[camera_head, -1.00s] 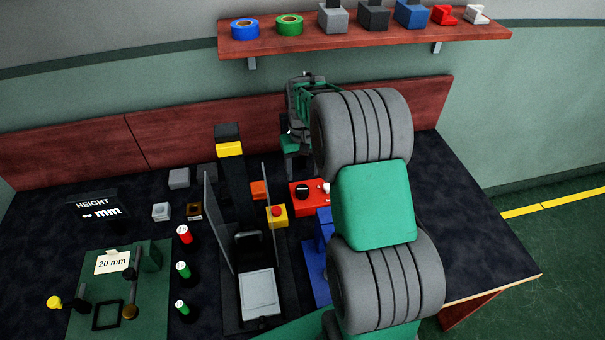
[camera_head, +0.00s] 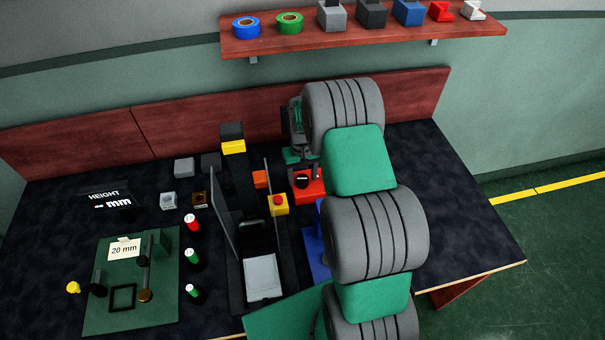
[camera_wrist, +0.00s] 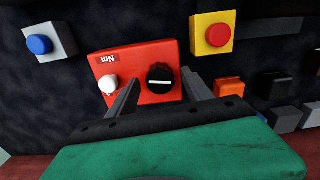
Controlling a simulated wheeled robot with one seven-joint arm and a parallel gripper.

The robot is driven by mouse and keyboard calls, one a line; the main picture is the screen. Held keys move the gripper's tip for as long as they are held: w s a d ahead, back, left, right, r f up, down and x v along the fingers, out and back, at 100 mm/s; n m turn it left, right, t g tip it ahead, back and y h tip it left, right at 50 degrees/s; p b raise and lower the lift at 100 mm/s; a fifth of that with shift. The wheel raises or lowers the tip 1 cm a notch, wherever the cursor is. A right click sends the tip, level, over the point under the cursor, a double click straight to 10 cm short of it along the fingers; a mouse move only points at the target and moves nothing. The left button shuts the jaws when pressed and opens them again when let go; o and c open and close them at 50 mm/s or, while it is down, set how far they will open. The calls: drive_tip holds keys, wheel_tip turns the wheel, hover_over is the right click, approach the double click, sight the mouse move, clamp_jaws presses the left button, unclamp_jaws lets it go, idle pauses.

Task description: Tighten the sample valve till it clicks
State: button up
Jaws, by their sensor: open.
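A red box (camera_head: 313,191) with a black round knob (camera_head: 302,181) stands on the bench, partly behind my arm. In the wrist view the red box (camera_wrist: 110,68) has an "Nm" label, a white knob (camera_wrist: 108,85) and the black knob (camera_wrist: 160,77) with a white line across it. I take the black knob to be the sample valve; no label names it. My gripper (camera_wrist: 158,82) is open, its two fingers apart on either side of the black knob in the wrist picture. I cannot tell whether they reach down around it or touch it.
A yellow box with a red button (camera_head: 278,204) stands close to the red box. An orange block (camera_head: 260,179) is nearby. A blue button box (camera_wrist: 42,44) shows in the wrist view. A blue stand (camera_head: 317,262) is partly behind my arm.

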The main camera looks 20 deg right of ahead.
drive_tip(key=shift+f, duration=0.3)
drive_tip(key=shift+c, duration=0.3)
clamp_jaws()
